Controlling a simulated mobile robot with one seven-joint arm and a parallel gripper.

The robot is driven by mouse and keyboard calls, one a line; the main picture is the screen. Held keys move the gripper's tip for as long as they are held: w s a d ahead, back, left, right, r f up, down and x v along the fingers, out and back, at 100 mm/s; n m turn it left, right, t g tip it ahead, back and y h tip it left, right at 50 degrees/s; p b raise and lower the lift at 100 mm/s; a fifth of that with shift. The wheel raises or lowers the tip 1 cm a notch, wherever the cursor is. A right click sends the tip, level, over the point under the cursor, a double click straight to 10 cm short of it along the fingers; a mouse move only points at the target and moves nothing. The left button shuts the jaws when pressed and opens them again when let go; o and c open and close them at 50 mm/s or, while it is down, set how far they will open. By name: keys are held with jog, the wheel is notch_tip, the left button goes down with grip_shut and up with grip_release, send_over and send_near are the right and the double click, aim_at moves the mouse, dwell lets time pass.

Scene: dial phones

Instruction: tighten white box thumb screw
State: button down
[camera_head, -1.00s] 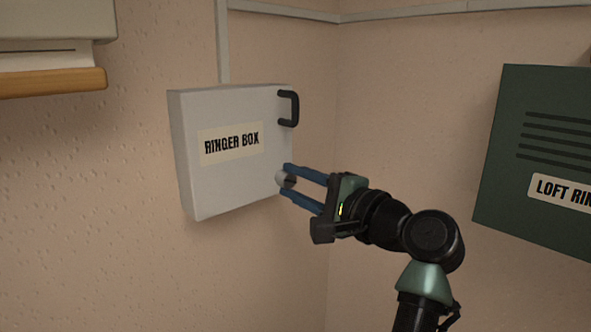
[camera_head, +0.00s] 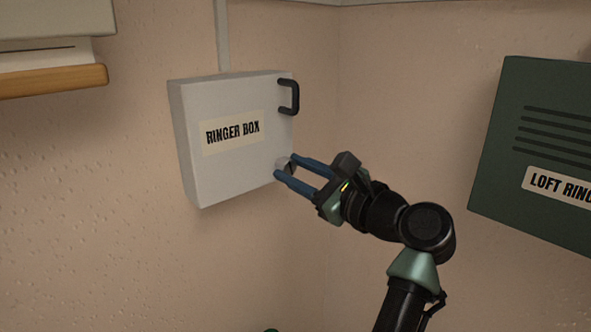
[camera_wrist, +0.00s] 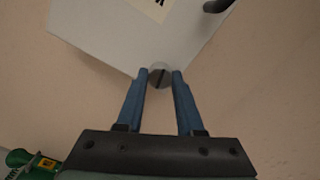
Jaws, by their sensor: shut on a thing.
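The white ringer box (camera_head: 232,178) hangs on the wall, with a "RINGER BOX" label and a dark handle (camera_head: 289,96) at its upper right. Its thumb screw (camera_head: 284,163) is a round grey knob at the lower right of the door. In the wrist view the thumb screw (camera_wrist: 160,75) has a dark slot, nearly upright in the picture. My gripper (camera_head: 284,168) is shut on the thumb screw, its blue fingers on either side of the knob. The wrist view shows my gripper's fingertips (camera_wrist: 160,72) at the knob's left and right edges.
A green box (camera_head: 545,150) with slots and a partly cut-off "LOFT RING" label hangs on the right wall. A wooden shelf edge (camera_head: 50,81) juts out at upper left. A green object (camera_wrist: 18,158) shows at the wrist view's lower left. The wall below the ringer box is clear.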

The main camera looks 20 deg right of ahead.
jog(key=shift+m, duration=0.8)
jog(key=c, duration=0.5)
grip_release()
jog(key=shift+c, duration=0.2)
jog(key=shift+s, duration=0.1)
jog(key=b+v, duration=0.6)
jog(key=v, duration=0.7)
jog(key=shift+b, duration=0.3)
